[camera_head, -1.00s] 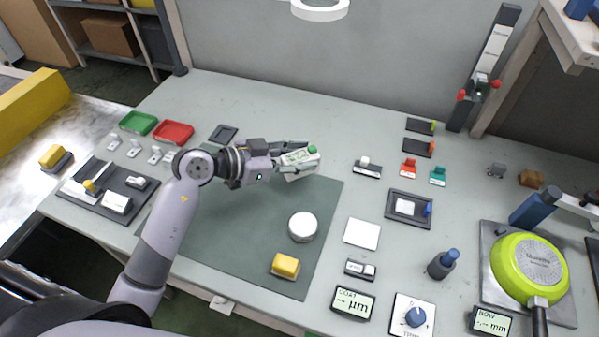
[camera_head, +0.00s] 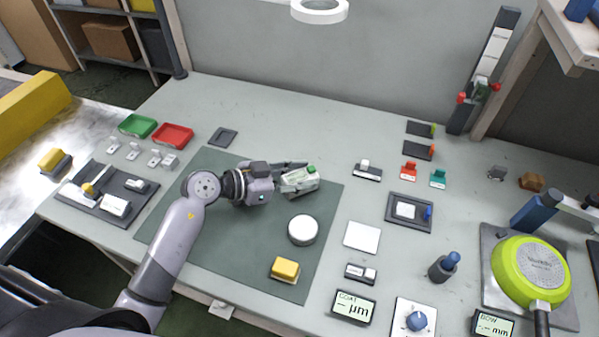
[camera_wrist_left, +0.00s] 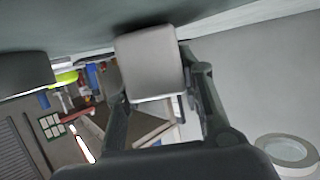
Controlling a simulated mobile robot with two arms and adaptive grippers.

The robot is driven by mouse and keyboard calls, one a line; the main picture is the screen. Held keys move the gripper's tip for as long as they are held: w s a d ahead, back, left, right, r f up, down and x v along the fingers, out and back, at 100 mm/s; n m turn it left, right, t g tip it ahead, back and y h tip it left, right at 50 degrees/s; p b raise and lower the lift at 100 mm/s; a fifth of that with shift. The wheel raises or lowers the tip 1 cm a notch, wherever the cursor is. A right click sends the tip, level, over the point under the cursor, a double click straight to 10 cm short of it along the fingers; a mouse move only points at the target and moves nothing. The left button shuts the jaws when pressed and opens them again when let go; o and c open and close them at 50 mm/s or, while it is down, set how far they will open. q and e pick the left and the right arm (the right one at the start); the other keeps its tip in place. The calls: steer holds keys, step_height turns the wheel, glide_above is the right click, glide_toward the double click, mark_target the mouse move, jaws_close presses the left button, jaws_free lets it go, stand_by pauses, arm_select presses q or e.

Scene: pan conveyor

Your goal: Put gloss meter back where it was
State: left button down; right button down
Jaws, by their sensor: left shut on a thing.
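My left gripper (camera_head: 290,178) is shut on a small pale box-shaped device with a green button on top, which appears to be the gloss meter (camera_head: 301,183). It holds the device over the back right part of the dark green mat (camera_head: 235,240); whether the device touches the mat cannot be told. In the left wrist view the device's grey-white end (camera_wrist_left: 150,62) shows between the two fingers. An empty dark square pad (camera_head: 222,137) lies behind the mat, to the left of the gripper. My right gripper is not in view.
A round white disc (camera_head: 302,230) and a yellow block (camera_head: 285,268) stand on the mat. Red (camera_head: 172,135) and green (camera_head: 137,125) trays are at the left. A white square plate (camera_head: 362,237) and several small tools lie to the right. The back of the table is clear.

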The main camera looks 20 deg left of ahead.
arm_select(q)
steer(key=shift+f, duration=0.1)
steer(key=c, duration=1.1)
jaws_free()
steer(key=shift+s+f, duration=0.1)
steer(key=shift+f, duration=0.05)
steer(key=shift+r+b, duration=0.35)
steer(key=shift+b, duration=0.1)
steer(key=v, duration=1.2)
steer(key=shift+r, duration=0.4)
